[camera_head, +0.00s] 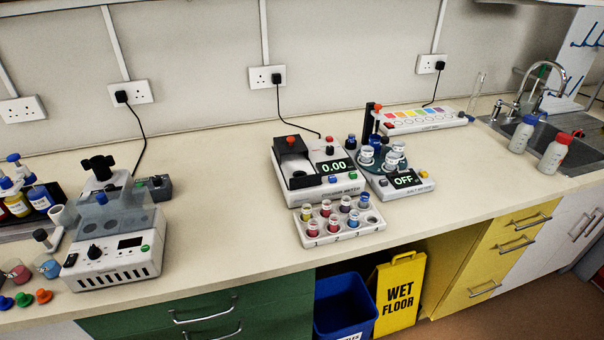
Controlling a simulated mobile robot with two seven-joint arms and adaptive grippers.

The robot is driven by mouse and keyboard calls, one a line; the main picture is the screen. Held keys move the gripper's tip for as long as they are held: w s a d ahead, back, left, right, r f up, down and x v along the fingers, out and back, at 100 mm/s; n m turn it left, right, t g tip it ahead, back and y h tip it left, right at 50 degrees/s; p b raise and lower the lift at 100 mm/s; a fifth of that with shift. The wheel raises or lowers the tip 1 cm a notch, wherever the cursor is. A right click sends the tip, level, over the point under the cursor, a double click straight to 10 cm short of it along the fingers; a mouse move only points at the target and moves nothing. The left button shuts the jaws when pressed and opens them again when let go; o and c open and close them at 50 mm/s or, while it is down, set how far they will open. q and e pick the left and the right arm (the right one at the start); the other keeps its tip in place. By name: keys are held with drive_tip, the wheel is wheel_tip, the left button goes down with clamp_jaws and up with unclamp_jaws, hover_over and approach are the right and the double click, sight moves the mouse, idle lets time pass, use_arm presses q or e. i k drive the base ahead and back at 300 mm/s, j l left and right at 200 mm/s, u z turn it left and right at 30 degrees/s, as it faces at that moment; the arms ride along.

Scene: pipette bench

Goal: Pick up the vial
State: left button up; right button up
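Several small vials with coloured contents stand upright in a white numbered rack (345,236) near the front of the bench. A red vial (313,229), another red vial (333,225) and a blue vial (353,220) are in the front row. Behind them stand more vials, among them a purple one (346,205) and a blue-capped one (364,201). Which of them is the task's vial cannot be told. Neither of my grippers is in view.
Behind the rack are a meter (318,184) reading 0.00 and a device (403,187) reading OFF with a round holder. A white benchtop machine (115,258) stands left. Bottles (555,154) stand near the sink. The bench between the left machine and the rack is clear.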

sight(312, 221)
drive_tip(key=i+l+u, duration=0.25)
drive_tip(key=l, duration=0.15)
drive_tip(key=i+l+u, duration=0.1)
drive_tip(key=l+u, duration=0.15)
drive_tip(key=l, duration=0.2)
drive_tip(key=i+l+u, duration=0.25)
drive_tip(key=l, duration=0.25)
drive_tip(key=l+u, duration=0.25)
drive_tip(key=l, duration=0.2)
